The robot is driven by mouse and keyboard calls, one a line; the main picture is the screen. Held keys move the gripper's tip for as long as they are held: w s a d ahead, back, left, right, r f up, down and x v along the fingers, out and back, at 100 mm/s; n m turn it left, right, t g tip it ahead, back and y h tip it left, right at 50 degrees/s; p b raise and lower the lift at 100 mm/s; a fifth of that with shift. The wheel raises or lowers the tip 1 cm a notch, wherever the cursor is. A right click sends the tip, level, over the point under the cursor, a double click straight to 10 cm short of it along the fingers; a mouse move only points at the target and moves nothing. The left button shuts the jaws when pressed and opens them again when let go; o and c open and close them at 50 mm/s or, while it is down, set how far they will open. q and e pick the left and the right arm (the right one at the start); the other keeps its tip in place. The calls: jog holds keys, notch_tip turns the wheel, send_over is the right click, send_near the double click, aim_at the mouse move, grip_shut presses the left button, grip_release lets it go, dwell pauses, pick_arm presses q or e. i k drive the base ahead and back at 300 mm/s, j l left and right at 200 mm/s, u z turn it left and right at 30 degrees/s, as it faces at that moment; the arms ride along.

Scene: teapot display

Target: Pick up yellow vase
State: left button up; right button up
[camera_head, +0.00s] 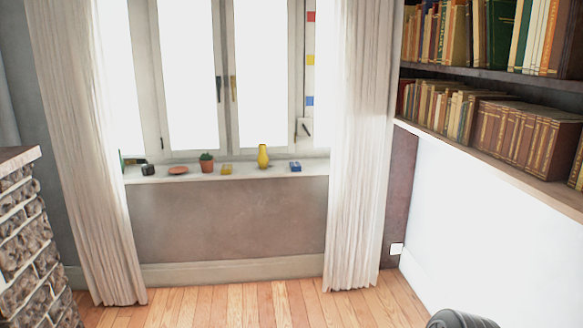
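The yellow vase (263,157) stands upright on the white window sill (240,175), a little right of the sill's middle. It is small and far from me, and nothing covers it. No gripper shows in the head view. A dark rounded part at the bottom right edge may be part of my own body.
White curtains (358,150) hang at both sides. Bookshelves (490,85) fill the right. The wooden floor (255,305) is clear.

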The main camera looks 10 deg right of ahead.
aim_at(262, 159)
jog(key=i+u, duration=0.15)
jog(key=u, duration=0.3)
jog(key=i+l+u, duration=0.1)
jog(key=u, duration=0.4)
jog(key=i+l+u, duration=0.25)
jog(key=l, duration=0.35)
jog(key=i+l+u, duration=0.25)
jog(key=l, duration=0.45)
jog(key=i+l+u, duration=0.3)
jog(key=l, duration=0.45)
jog(key=i+l, duration=0.1)
jog(key=l, duration=0.3)
jog(key=i+l, duration=0.15)
jog(key=l, duration=0.3)
jog(key=i+l, duration=0.1)
jog(key=l, duration=0.3)
jog(key=i+l, duration=0.1)
jog(key=l, duration=0.3)
jog(key=i+l, duration=0.1)
jog(key=l, duration=0.35)
jog(key=i+l+u, duration=0.1)
jog(key=l, duration=0.3)
jog(key=i+l, duration=0.15)
jog(key=l, duration=0.3)
